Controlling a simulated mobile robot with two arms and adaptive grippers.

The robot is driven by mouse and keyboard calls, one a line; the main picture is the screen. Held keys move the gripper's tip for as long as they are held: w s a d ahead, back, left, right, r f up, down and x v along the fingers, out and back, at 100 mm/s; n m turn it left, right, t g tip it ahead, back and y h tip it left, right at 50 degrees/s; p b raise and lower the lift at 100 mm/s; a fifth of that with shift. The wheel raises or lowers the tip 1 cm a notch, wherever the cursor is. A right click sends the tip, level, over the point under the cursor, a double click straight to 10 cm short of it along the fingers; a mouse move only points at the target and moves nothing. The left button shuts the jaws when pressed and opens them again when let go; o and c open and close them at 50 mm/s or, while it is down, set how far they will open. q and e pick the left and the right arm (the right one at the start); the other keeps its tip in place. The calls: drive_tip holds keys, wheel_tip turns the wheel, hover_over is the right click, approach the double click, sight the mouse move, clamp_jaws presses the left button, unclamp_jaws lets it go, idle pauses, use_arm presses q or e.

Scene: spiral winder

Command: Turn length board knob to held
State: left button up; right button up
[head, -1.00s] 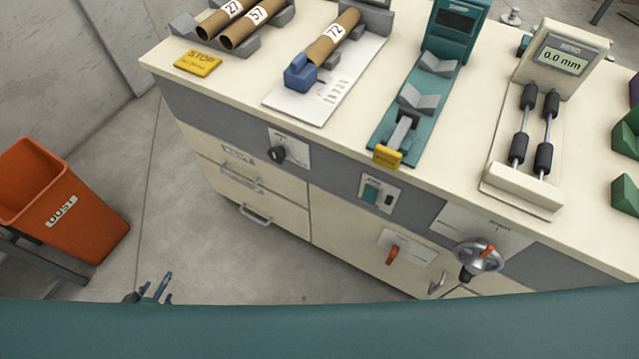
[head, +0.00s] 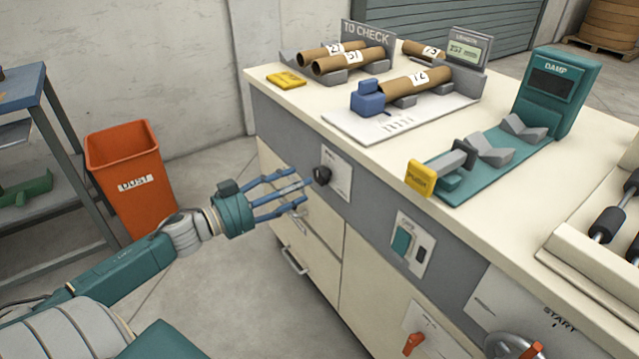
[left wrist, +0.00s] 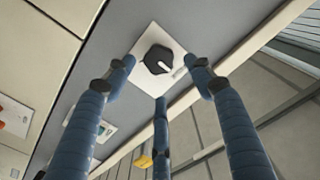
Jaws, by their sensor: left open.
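The length board knob (head: 322,175) is a black round knob on a white plate (head: 338,181), set in the grey front band of the bench below the length board. In the left wrist view the knob (left wrist: 159,59) shows a pale pointer line and sits between the spread fingers. My left gripper (head: 300,191) is open and empty, its blue fingers pointing at the knob from the left, with a small gap that is hard to judge. My right gripper is not in view.
A teal and dark switch (head: 408,248) is on the front panel to the right of the knob. A red-orange handle (head: 414,343) and a drawer handle (head: 293,262) sit lower. An orange dust bin (head: 125,180) stands left on open floor.

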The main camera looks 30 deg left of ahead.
sight(318, 176)
use_arm(q)
drive_tip(key=shift+b+x, duration=0.45)
drive_tip(key=shift+x, duration=2.65)
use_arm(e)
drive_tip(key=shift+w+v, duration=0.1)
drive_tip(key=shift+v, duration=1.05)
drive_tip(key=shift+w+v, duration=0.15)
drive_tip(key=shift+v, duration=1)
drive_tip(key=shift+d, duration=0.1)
use_arm(q)
drive_tip(key=c, duration=1.1)
